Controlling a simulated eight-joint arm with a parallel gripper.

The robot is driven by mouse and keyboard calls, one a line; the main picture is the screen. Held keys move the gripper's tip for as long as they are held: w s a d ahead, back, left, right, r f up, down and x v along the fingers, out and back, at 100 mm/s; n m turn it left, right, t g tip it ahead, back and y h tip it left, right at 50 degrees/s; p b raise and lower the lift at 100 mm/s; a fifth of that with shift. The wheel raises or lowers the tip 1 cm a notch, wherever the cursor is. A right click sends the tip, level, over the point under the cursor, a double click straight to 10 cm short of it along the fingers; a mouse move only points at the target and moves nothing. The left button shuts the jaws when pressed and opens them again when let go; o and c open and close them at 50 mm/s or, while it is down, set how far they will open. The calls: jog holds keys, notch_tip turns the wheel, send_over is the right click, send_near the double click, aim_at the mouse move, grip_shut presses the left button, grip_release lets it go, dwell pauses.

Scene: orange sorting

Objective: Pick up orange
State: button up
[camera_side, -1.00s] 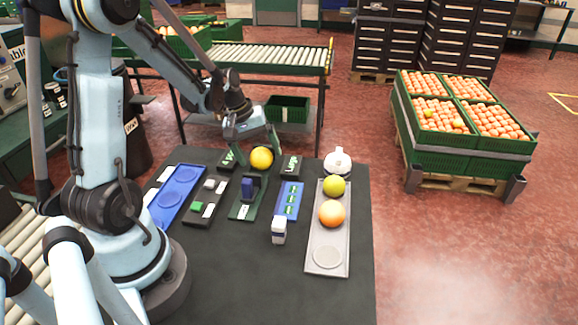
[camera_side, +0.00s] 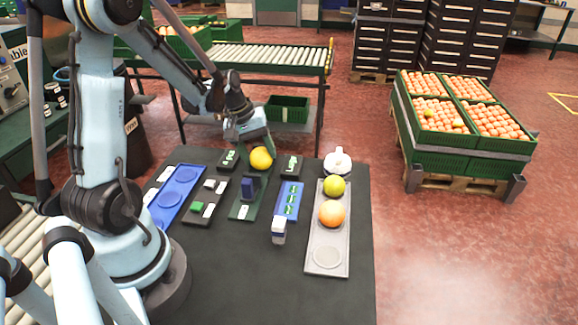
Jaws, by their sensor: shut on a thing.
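A yellow-orange fruit (camera_side: 261,159) is at the far side of the dark table, between two small black labelled blocks. My gripper (camera_side: 258,147) reaches down from the upper left and is shut on this fruit, its fingers hiding part of the fruit's upper left. I cannot tell whether the fruit touches the table. A larger orange fruit (camera_side: 332,213) and a yellow-green fruit (camera_side: 334,187) sit in round recesses of the grey tray (camera_side: 327,269), whose nearest recess is empty.
A blue tray (camera_side: 163,215), a dark tray with small blocks (camera_side: 205,201), a green holder (camera_side: 243,209) and a blue strip (camera_side: 289,203) stand in front of my gripper. A white object (camera_side: 338,161) is at right. The table's front is clear.

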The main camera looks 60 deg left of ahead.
aim_at(263, 150)
jog(key=shift+r, duration=0.1)
jog(key=shift+r, duration=0.55)
notch_tip(263, 150, up, 3)
jog(key=shift+d, duration=0.15)
jog(key=d+r, duration=0.7)
jog(key=d, duration=0.5)
jog(key=s+d+m, duration=0.2)
jog(key=s+d, duration=0.2)
jog(key=d, duration=0.4)
jog(key=s+d+m+g+h, duration=0.1)
jog(key=s+d+m, duration=0.1)
jog(key=s+d, duration=0.5)
jog(key=s+d+m, duration=0.2)
jog(key=d, duration=0.8)
jog(key=w+a+f, duration=0.2)
jog(key=w, duration=0.1)
jog(key=w+a+f, duration=0.2)
jog(key=w+f, duration=0.1)
jog(key=w+a+f, duration=0.2)
jog(key=w, duration=0.1)
jog(key=shift+w+a+f, duration=0.15)
jog(key=shift+a+f, duration=0.1)
jog(key=shift+a, duration=0.15)
jog(key=shift+f, duration=2)
jog(key=shift+f, duration=0.1)
